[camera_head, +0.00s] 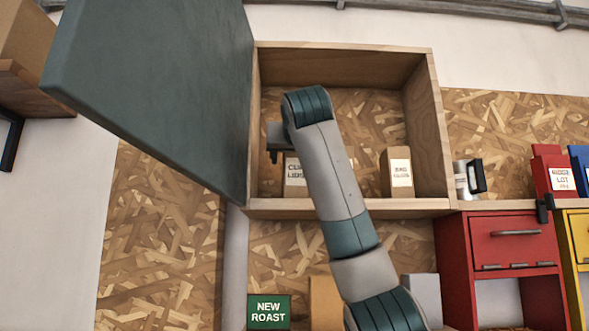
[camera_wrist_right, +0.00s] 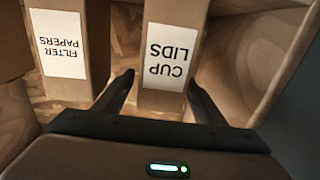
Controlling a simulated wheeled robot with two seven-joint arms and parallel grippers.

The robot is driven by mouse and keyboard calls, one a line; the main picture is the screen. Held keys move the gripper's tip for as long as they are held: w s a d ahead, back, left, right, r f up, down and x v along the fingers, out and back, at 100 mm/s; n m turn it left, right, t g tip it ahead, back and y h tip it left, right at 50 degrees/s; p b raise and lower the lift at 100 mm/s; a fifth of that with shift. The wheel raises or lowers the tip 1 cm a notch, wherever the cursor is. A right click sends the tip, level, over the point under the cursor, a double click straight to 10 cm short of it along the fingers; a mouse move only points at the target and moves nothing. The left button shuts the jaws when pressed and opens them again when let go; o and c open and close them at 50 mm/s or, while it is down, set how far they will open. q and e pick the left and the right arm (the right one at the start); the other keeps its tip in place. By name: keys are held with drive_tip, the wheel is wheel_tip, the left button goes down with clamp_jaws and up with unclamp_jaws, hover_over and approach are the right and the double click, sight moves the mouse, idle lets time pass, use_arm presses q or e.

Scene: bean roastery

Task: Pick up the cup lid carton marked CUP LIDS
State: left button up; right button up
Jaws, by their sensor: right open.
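The carton marked CUP LIDS (camera_head: 294,180) is tan with a white label. It stands on the floor of an open wall cabinet, partly hidden behind my right arm in the head view. In the right wrist view the same carton (camera_wrist_right: 170,95) appears with its label upside down. My right gripper (camera_head: 273,156) is inside the cabinet opening at the carton. Its two fingers (camera_wrist_right: 160,79) are open, one toward each side of the carton's front. Whether they touch it cannot be told. My left gripper is not in view.
A FILTER PAPERS carton (camera_wrist_right: 65,80) stands beside it. Another small carton (camera_head: 398,172) is at the cabinet's right. The dark green door (camera_head: 160,80) hangs open at left. The wooden cabinet wall (camera_head: 430,130) bounds the right.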

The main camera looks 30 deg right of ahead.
drive_tip(key=shift+w+d, duration=0.1)
drive_tip(key=shift+w, duration=0.05)
idle(0.3)
drive_tip(key=c, duration=1.2)
drive_tip(key=shift+r, duration=0.15)
drive_tip(key=shift+r, duration=4.85)
